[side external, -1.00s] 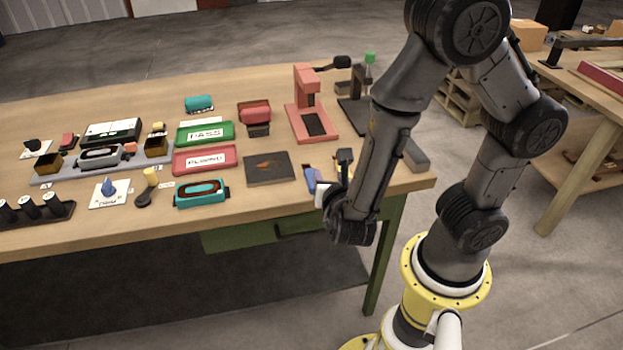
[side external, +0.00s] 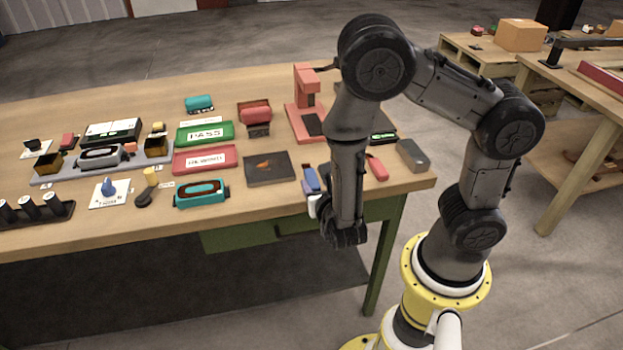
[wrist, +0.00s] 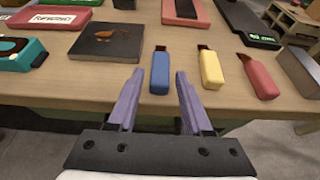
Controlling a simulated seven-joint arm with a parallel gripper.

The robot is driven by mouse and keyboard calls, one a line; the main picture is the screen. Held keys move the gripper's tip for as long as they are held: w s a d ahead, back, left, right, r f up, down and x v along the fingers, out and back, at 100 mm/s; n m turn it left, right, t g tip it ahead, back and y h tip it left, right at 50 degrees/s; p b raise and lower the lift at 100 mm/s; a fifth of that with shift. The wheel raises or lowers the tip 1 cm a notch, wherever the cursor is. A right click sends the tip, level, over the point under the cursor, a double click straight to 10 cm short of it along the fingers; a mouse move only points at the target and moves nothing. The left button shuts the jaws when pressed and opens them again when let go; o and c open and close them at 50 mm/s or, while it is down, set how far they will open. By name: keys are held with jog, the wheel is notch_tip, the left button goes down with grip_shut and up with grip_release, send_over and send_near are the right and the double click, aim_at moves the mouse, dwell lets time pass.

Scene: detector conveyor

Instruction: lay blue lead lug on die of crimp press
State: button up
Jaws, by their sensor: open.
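The blue lead lug (wrist: 160,74), with a dark brown tip, lies near the table's front edge in the wrist view. My gripper (wrist: 159,78) is open, with its purple fingers on either side of the lug in the picture. The lug is not gripped; I cannot tell how far above it the fingers are. In the side external view, the blue lug (side external: 311,178) shows beside my wrist. A red press (side external: 304,105) with a dark plate on its base, likely the crimp press, stands farther back. Its base (wrist: 186,11) shows at the wrist view's top edge.
A yellow lug (wrist: 211,70) and a red lug (wrist: 259,77) lie right of the blue one. A grey block (wrist: 301,69) is farther right. A dark slab (wrist: 105,43) lies to the left. A black device with a green display (wrist: 250,25) stands behind.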

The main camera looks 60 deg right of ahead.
aim_at(310, 174)
jog(key=shift+r+x, duration=0.15)
jog(key=shift+x, duration=1.3)
jog(key=shift+r+x, duration=0.15)
jog(key=shift+x, duration=1.3)
jog(key=shift+d, duration=0.15)
grip_shut()
